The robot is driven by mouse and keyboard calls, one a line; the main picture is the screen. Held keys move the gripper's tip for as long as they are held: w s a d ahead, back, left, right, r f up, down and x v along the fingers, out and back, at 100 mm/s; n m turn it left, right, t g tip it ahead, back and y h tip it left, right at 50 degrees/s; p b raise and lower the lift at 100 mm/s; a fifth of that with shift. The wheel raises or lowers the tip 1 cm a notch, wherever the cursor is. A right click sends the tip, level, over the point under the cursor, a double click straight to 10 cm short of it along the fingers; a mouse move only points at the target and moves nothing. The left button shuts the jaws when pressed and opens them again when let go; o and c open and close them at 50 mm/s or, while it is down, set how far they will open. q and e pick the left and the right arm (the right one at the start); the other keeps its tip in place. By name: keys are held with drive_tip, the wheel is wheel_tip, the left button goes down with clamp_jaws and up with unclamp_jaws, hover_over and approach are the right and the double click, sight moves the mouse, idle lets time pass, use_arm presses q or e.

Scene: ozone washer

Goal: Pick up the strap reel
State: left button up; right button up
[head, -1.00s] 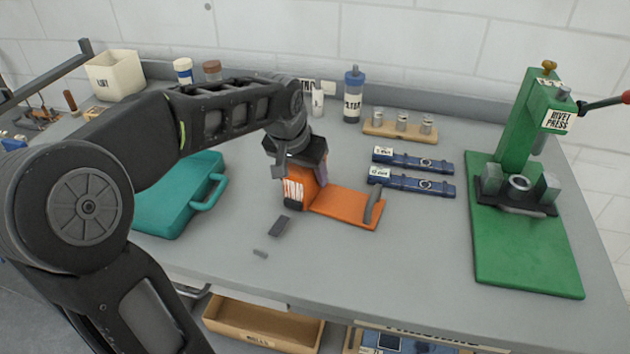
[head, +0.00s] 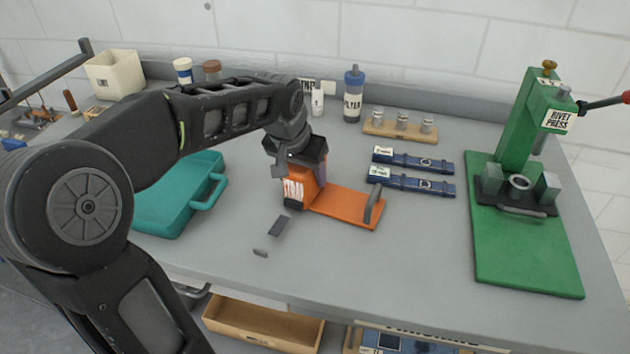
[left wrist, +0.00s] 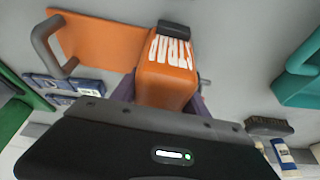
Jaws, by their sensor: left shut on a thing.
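The orange strap reel (head: 297,190) is a boxy block with "STRAP" lettering, partly cut off by my gripper in the head view. It stands on the left end of a flat orange base plate (head: 345,206) that has a grey upright handle (head: 374,200). My left gripper (head: 303,163) comes down over the block from above and is shut on it. In the left wrist view the orange block (left wrist: 167,84) sits between the fingers, with the plate (left wrist: 105,42) beside it. My right gripper is not in view.
A teal case (head: 172,205) lies left of the reel. Small dark pieces (head: 278,226) lie in front. Two blue straps (head: 412,184) lie to the right, and a green rivet press (head: 515,180) stands farther right. A blue-capped bottle (head: 353,98) stands behind. The front right of the bench is clear.

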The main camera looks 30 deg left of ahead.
use_arm(q)
clamp_jaws()
drive_tip(key=shift+r, duration=0.1)
wheel_tip(320, 180, up, 10)
idle(0.5)
drive_tip(key=shift+r+p, duration=0.1)
drive_tip(key=shift+p, duration=0.25)
